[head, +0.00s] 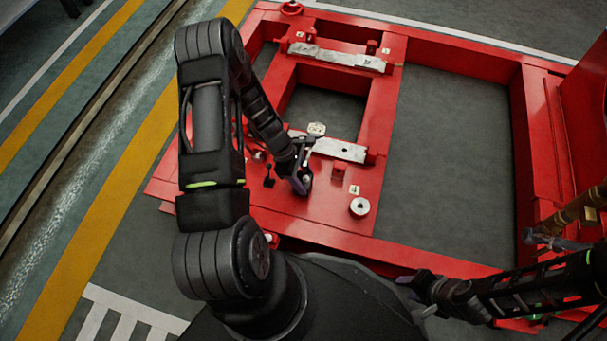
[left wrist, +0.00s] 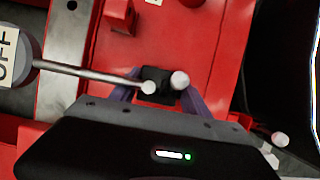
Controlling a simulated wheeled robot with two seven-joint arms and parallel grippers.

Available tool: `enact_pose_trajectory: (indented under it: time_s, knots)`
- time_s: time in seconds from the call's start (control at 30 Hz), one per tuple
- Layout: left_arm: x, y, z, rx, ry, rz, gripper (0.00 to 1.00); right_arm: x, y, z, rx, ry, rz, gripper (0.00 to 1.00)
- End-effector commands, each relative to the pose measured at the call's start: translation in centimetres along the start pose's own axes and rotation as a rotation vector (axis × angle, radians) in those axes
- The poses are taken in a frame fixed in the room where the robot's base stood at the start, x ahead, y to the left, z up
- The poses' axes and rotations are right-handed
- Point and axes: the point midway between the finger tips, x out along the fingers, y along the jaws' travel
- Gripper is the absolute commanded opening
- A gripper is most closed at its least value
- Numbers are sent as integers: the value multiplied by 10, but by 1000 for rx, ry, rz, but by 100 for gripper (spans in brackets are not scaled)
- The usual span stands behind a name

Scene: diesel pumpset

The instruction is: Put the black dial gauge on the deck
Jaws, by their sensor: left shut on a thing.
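My left gripper (head: 301,178) is over the near left part of the red deck (head: 325,215). It is shut on the black body of the dial gauge (left wrist: 157,82), between its purple fingers in the left wrist view. In the head view the pale dial face (head: 316,129) shows just beyond the gripper. I cannot tell whether the body touches the deck. My right gripper (head: 541,240) is at the far right, small and partly hidden; its jaws are unclear.
A small black upright piece (head: 268,176) stands left of my left gripper. A metal plate (head: 340,150), a red post (head: 338,172) and a white-topped ring (head: 359,207) are on the deck nearby. The frame has large openings. A brass-coloured part (head: 580,207) is near my right gripper.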

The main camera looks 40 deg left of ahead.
Motion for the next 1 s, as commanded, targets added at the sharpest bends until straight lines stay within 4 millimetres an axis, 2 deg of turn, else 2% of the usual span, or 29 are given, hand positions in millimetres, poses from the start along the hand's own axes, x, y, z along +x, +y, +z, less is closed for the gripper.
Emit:
enact_pose_trajectory:
  time_s: [0.4, 0.43, 0.7, 1.0]
  knots:
    - [4, 1, -1, 1, -2, 2, 0, 3, 1, 0, 0, 1, 0, 36]
    - [5, 0, -2, 0, 0, 0, 55, 4, 1, 0, 0, 2, 0, 36]
    - [4, 0, -1, 0, -1, 0, 76, 3, 1, 0, 0, 2, 0, 36]
    - [1, 0, 0, 0, -1, 1, 76, 0, 0, 0, 0, 1, 0, 36]
